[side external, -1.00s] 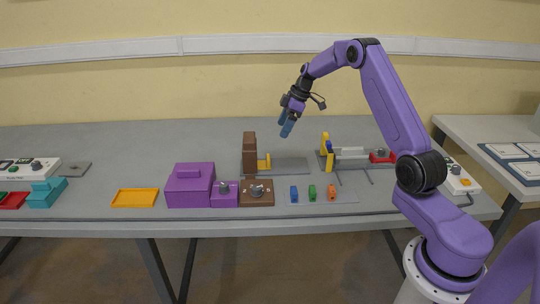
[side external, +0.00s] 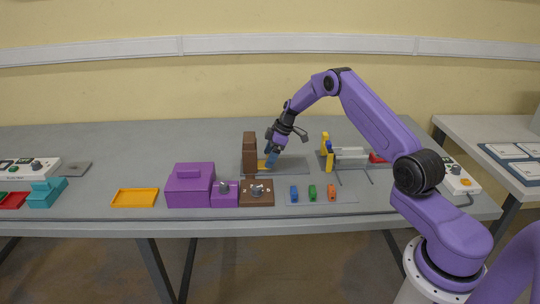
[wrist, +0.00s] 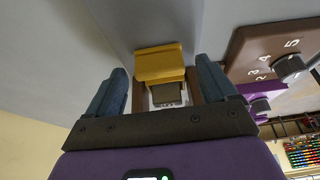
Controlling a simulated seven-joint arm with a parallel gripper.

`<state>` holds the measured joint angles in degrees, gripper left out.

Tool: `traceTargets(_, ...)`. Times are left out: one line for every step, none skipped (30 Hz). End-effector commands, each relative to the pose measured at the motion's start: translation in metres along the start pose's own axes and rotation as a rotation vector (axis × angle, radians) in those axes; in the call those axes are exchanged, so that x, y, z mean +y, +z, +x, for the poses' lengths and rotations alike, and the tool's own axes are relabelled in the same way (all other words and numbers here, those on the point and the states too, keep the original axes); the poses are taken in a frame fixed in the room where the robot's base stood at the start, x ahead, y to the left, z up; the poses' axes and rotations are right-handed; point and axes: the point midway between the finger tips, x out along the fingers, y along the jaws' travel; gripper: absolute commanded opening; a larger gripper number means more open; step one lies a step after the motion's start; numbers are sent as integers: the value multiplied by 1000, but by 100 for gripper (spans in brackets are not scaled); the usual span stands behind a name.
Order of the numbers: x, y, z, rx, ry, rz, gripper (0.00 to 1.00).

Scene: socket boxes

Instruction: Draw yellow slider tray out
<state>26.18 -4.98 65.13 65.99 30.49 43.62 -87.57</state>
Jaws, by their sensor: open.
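The yellow slider tray (side external: 262,164) sits low at the right side of the upright brown box (side external: 249,153). In the wrist view, the yellow tray (wrist: 161,62) shows as a yellow block straight ahead, with a small grey piece below it and brown on either side. My gripper (side external: 271,160) is low beside the yellow tray, pointing down, and partly covers it in the side view. In the wrist view, its two blue-grey fingers are apart, one on each side of the yellow block, with visible gaps. No grip on the tray shows.
A brown dial box (side external: 257,192) and purple boxes (side external: 190,186) stand in front. Blue, green and orange pieces (side external: 312,193) lie on a grey mat at front right. A yellow-and-white fixture (side external: 345,155) stands to the right. The table behind is clear.

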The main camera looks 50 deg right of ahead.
Motion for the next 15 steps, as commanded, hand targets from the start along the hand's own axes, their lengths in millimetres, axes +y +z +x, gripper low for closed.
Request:
traceTargets(0, 0, 0, 0, 0, 0, 85)
traceTargets(0, 0, 0, 0, 0, 0, 85)
traceTargets(0, 0, 0, 0, 0, 0, 85)
traceTargets(0, 0, 0, 0, 0, 0, 85)
traceTargets(0, 0, 0, 0, 0, 0, 85)
traceTargets(0, 0, 0, 0, 0, 0, 72)
traceTargets(0, 0, 0, 0, 0, 0, 62)
traceTargets(0, 0, 0, 0, 0, 0, 53)
traceTargets(0, 0, 0, 0, 0, 0, 40)
traceTargets(0, 0, 0, 0, 0, 0, 30)
traceTargets(0, 0, 0, 0, 0, 0, 20)
traceTargets(0, 0, 0, 0, 0, 0, 7)
traceTargets(0, 0, 0, 0, 0, 0, 5)
traceTargets(0, 0, 0, 0, 0, 1, 5)
traceTargets(0, 2, -1, 0, 0, 1, 5)
